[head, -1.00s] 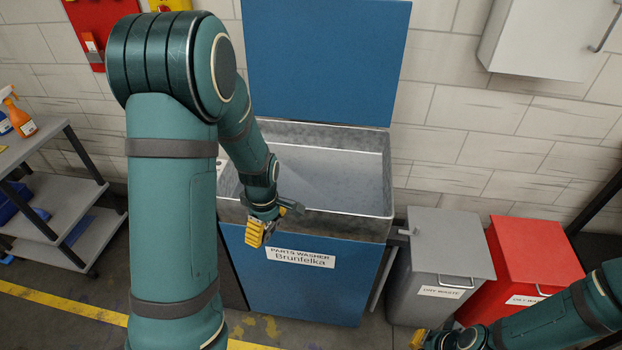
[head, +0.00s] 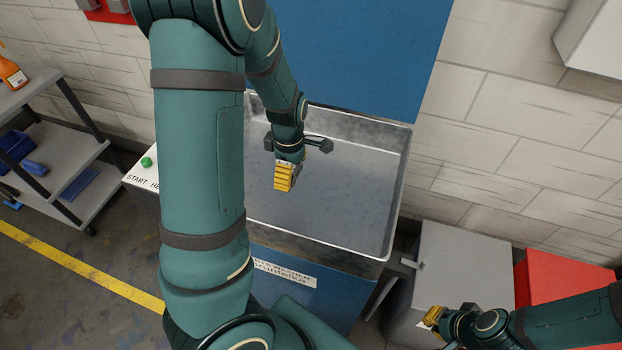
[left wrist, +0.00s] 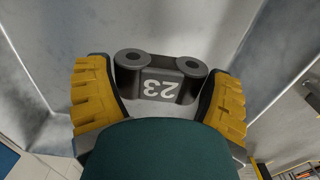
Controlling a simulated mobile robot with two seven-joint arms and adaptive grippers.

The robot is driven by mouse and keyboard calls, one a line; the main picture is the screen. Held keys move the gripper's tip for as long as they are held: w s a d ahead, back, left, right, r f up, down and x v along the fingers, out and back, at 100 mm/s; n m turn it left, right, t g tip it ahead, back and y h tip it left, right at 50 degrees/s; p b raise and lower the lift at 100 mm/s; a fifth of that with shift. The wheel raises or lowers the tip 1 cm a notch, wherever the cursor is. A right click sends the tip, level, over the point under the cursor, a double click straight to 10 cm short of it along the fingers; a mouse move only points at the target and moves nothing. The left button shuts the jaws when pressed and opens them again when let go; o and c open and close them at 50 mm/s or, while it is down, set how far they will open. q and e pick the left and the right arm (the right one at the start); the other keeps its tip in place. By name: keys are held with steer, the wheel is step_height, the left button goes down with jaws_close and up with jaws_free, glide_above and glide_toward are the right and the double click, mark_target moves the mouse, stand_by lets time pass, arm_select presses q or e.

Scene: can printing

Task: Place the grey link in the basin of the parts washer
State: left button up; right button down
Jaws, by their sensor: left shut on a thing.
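The parts washer (head: 285,268) has a grey metal basin (head: 345,205), open at the top. My left gripper (head: 284,178) is over the basin, inside its rim in the head view.
The blue lid (head: 350,50) stands raised behind the basin. A green button (head: 146,161) is on the panel at the left. A grey bin (head: 465,260) and a red bin (head: 570,265) stand to the right. A shelf cart (head: 60,150) is at the left. The basin's right part is clear.

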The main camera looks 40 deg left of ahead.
arm_select(q)
steer(key=b, duration=0.2)
glide_above(294, 199)
step_height(294, 199, down, 6)
steer(key=shift+s+f, duration=0.1)
steer(key=shift+f+b, duration=0.9)
steer(key=shift+f, duration=1.25)
steer(key=shift+r, duration=0.1)
steer(key=o, duration=1)
steer(key=shift+c, duration=0.2)
step_height(294, 199, up, 12)
steer(key=p, duration=0.4)
steer(key=shift+p, duration=0.35)
